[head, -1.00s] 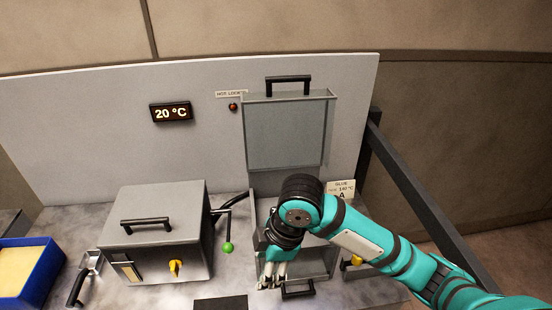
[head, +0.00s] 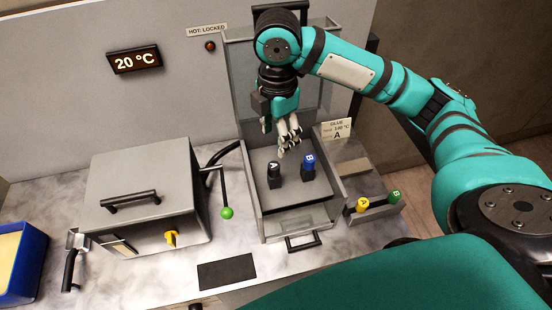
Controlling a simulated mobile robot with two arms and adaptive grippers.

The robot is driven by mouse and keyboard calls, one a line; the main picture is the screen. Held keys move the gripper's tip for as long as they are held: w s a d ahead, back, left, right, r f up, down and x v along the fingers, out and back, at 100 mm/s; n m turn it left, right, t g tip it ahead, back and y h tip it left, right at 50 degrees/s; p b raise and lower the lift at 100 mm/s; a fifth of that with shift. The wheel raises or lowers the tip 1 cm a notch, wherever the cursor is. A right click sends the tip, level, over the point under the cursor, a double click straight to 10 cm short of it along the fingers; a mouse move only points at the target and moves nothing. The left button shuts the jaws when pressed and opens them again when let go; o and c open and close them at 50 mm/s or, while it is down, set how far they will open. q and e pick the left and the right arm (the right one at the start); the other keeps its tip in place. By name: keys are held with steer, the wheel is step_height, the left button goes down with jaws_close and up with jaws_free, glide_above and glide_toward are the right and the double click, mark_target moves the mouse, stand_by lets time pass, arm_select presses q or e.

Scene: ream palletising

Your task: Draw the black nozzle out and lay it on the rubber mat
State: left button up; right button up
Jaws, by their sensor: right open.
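The black nozzle (head: 274,174), marked A, stands upright in an open grey cabinet. A blue nozzle (head: 308,166), marked B, stands just right of it. My right gripper (head: 288,147) is open and empty, pointing down above and behind the two nozzles, apart from both as far as I can see. The dark rubber mat (head: 227,271) lies bare on the bench, in front and left of the cabinet. My left gripper is not in view.
The cabinet's front flap (head: 300,222) is down, with side walls around the nozzles. A rack at right holds a yellow piece (head: 362,204) and a green piece (head: 394,196). A grey machine (head: 145,200) with a green-knobbed lever (head: 227,213) stands left. A blue bin (head: 22,265) is far left.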

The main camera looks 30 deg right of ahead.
mark_target(276, 164)
steer(key=f, duration=0.4)
steer(key=shift+w, duration=0.35)
step_height(276, 164, down, 5)
steer(key=shift+r+p, duration=0.15)
steer(key=shift+p, duration=0.3)
step_height(276, 164, down, 4)
steer(key=shift+r, duration=0.1)
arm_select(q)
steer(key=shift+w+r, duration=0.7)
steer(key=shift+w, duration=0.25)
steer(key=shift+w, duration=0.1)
